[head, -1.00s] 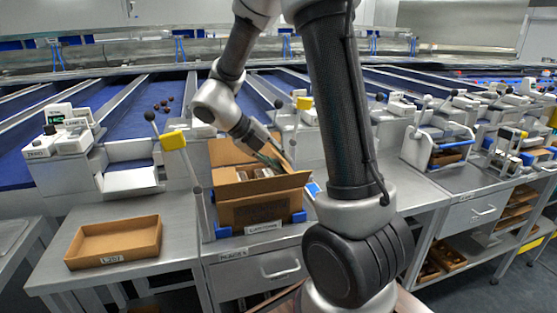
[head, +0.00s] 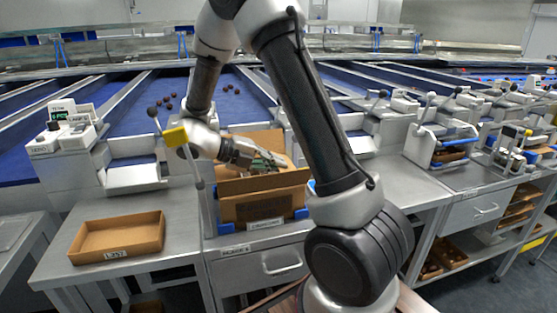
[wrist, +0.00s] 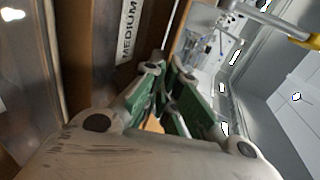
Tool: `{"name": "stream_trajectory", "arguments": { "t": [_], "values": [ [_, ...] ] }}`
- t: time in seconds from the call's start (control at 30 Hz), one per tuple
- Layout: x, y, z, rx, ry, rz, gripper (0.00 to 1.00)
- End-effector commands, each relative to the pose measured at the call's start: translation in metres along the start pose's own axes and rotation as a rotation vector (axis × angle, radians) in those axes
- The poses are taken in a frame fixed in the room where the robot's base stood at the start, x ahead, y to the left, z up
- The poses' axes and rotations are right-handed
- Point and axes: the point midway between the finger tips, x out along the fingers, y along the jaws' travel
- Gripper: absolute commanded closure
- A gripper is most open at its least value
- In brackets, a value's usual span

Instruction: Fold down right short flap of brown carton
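The open brown carton (head: 262,208) stands in a blue-cornered holder on the grey bench in the head view. Its back flap stands upright and its front flap (head: 265,183) slants outward. The right short flap is hard to make out beside my arm. My gripper (head: 278,163) reaches in from the left, over the carton's opening, pointing right. In the wrist view my gripper (wrist: 168,78) has its green-padded fingers converging at the tips, with nothing visible between them. A brown surface with a MEDIUM label (wrist: 129,30) lies to its left. Contact with a flap cannot be seen.
A shallow brown tray (head: 118,252) lies on the bench at left. A lever with a yellow tag (head: 175,137) stands just left of the carton, close to my wrist. A scale (head: 70,130) stands behind the tray. Dates lie on the blue belt.

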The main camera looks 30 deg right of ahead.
Motion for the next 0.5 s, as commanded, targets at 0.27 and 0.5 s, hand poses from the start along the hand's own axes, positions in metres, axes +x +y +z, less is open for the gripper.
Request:
{"name": "stream_trajectory", "arguments": {
  "t": [0.27,0.5],
  "values": [
    [-0.0002,0.0009,0.0005,0.001,-0.002,-0.021,1.0],
    [-0.0001,0.0009,0.0005,0.001,-0.002,-0.019,0.76]
  ]
}}
